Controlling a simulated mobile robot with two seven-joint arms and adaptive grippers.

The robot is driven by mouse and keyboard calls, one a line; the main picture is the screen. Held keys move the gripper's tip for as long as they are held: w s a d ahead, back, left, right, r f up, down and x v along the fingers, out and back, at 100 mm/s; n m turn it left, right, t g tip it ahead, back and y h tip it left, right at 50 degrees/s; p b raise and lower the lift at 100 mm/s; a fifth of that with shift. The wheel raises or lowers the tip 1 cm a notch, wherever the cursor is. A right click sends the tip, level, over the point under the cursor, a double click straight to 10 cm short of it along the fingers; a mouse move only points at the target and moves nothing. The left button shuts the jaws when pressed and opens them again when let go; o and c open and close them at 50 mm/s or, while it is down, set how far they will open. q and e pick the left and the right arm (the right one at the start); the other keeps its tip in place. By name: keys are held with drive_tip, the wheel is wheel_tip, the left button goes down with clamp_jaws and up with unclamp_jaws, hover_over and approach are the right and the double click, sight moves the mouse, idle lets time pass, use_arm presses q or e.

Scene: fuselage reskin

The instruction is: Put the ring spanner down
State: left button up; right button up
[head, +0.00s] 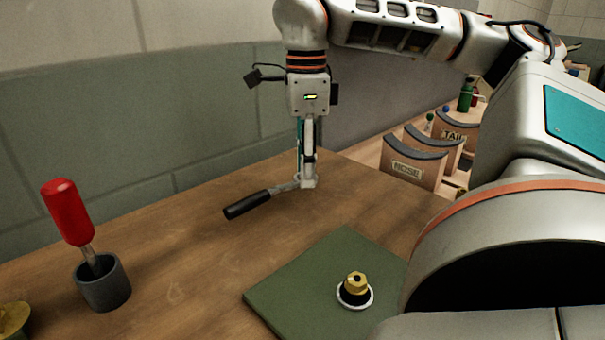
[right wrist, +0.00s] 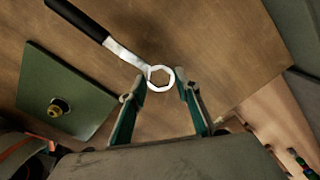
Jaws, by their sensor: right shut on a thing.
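The ring spanner has a black handle (head: 247,204) and a bright metal ring end. My right gripper (head: 308,184) points straight down and is shut on the ring end, at the back of the wooden table. The handle reaches out to the left and toward me. In the right wrist view, the ring (right wrist: 160,78) lies between the two fingertips of the right gripper (right wrist: 160,84), and the handle runs to the upper left. The spanner is at or very near the table top; I cannot tell whether it touches. My left gripper is not in view.
A green mat (head: 300,276) bears a brass nut-like piece (head: 356,283) on a white ring. A red-handled tool (head: 68,212) stands in a grey cup (head: 104,284) at left. Curved wooden stands (head: 412,166), labelled NOSE and TAIL, are beyond the table. The wall is close behind.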

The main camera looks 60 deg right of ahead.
sight(306, 198)
wheel_tip(306, 198, down, 4)
drive_tip(key=shift+r, duration=0.25)
drive_tip(key=shift+f, duration=0.1)
drive_tip(key=o, duration=1.1)
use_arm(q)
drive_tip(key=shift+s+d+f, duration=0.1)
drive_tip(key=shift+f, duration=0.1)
use_arm(e)
wheel_tip(306, 198, up, 6)
drive_tip(key=shift+f+p, duration=0.25)
drive_tip(key=shift+p, duration=0.05)
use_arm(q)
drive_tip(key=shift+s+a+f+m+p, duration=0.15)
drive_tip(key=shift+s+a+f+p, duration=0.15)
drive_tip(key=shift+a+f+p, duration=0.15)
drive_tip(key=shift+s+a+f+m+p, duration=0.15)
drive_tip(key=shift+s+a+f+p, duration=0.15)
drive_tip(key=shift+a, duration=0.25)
use_arm(e)
drive_tip(key=shift+r, duration=3.35)
